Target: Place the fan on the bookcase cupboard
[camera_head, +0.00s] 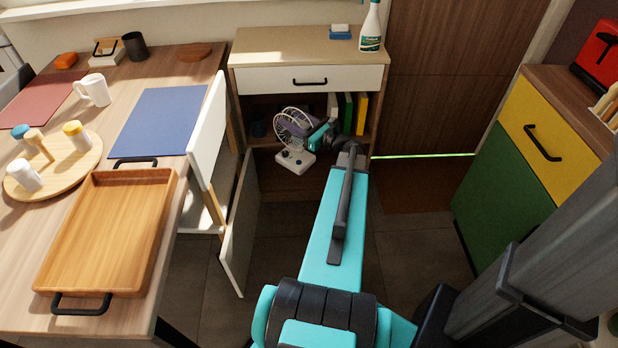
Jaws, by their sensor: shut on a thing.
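The fan (293,126) has a round grey-purple guard and a white base (295,161). It is upright at the open front of the bookcase cupboard (290,48), left of the books. My gripper (314,136) is shut on the fan from its right side; the fingertips are small and partly hidden by the arm. I cannot tell whether the base rests inside the cupboard or hangs in front of it. The cupboard has a beige top, a white drawer and an open lower part.
The cupboard top holds a spray bottle (371,27) and a blue sponge holder (340,33); its middle and left are clear. An open door (241,225) and a white chair (208,130) stand at the left. Green and yellow books (361,114) stand inside.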

